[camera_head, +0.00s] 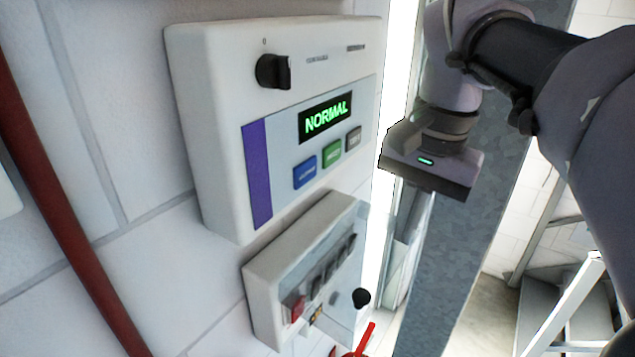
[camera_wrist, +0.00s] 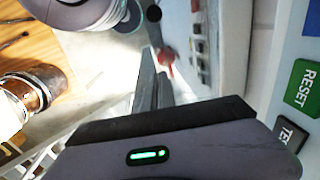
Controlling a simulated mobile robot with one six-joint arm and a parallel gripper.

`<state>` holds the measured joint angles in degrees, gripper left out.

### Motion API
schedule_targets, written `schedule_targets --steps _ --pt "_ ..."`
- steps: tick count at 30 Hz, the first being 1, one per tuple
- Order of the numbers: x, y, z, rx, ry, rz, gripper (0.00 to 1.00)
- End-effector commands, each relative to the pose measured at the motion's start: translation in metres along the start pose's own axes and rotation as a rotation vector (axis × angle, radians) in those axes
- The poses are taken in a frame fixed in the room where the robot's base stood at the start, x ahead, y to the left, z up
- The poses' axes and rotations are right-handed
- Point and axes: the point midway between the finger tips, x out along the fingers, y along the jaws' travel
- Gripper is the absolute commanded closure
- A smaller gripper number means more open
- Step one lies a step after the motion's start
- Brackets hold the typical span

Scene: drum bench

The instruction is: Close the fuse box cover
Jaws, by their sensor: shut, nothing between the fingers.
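The fuse box (camera_head: 292,262) is a pale box on the wall below the control panel in the head view, with several dark switches and one red switch showing. Its clear cover (camera_head: 343,308) appears open, tilted out from the lower front, with a round black knob (camera_head: 361,297) on it. The cover's edges are hard to make out. My gripper (camera_head: 405,232) is shut and empty, pointing down to the right of the box and apart from it. In the wrist view, the shut fingers (camera_wrist: 150,62) lie left of the fuse box (camera_wrist: 210,50), and the black knob (camera_wrist: 153,13) shows beyond them.
A white control panel (camera_head: 215,130) reading NORMAL juts from the wall above the fuse box. A red handle (camera_head: 362,341) is below it. A grey metal column (camera_head: 450,255) stands behind my gripper. A red pipe (camera_head: 60,215) runs down the left wall.

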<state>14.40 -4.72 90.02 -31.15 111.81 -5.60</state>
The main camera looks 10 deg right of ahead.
Motion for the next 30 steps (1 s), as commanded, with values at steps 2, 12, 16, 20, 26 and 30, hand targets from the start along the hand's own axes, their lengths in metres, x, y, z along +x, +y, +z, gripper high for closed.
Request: schedule_targets --steps 2,12,16,20,26,30 --pt "0.016 0.000 0.001 -0.001 -0.001 0.001 1.00" --pt "0.046 0.000 0.000 0.000 0.001 0.000 1.00" --pt "0.046 0.000 0.000 0.000 0.001 0.000 1.00" --pt "0.046 0.000 0.000 0.000 0.001 0.000 1.00" --pt "0.051 0.003 0.000 0.003 0.002 -0.022 1.00" --pt "0.062 0.009 -0.001 0.004 0.003 -0.080 1.00"
